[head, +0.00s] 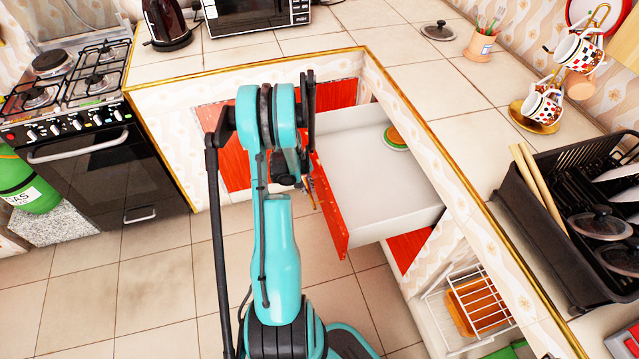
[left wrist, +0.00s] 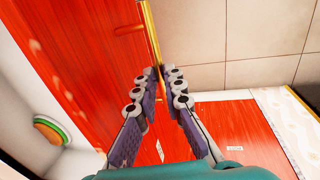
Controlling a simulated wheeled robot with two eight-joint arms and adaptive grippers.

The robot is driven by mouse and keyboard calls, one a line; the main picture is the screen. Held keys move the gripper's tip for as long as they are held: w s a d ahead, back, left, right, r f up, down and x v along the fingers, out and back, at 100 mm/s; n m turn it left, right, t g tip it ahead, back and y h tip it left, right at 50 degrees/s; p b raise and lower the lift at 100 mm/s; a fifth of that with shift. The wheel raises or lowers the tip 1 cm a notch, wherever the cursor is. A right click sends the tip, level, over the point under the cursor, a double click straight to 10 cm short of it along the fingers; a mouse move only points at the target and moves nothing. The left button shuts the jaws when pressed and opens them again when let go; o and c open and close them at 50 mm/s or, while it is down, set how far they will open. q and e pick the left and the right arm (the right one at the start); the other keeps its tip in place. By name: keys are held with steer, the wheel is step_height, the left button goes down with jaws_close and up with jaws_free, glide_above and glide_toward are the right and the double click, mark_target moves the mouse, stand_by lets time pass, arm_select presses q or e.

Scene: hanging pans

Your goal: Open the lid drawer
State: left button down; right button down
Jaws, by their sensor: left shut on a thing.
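The lid drawer is pulled out from the counter, with its red front (head: 336,215) and its white inside (head: 375,175) showing. A round green and orange thing (head: 396,137) lies in it near the back right, and it also shows in the left wrist view (left wrist: 50,130). My left gripper (head: 306,184) is at the outer side of the drawer front. In the left wrist view its fingers (left wrist: 161,88) are shut on the gold bar handle (left wrist: 148,35) of the red front. The arm hides part of the drawer front in the head view. My right gripper is not in view.
The counter edge (head: 440,140) runs beside and behind the drawer. A black dish rack (head: 530,200) and a dark lid (head: 438,30) are on the counter. A stove (head: 85,150) stands at the left. The tiled floor (head: 160,270) in front is clear.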

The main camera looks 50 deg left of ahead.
arm_select(q)
steer(key=shift+s+a, duration=0.1)
steer(key=shift+s, duration=0.2)
steer(key=c, duration=1.6)
jaws_free()
step_height(320, 180, up, 12)
steer(key=s+a, duration=0.1)
steer(key=s, duration=0.1)
steer(key=shift+f, duration=0.15)
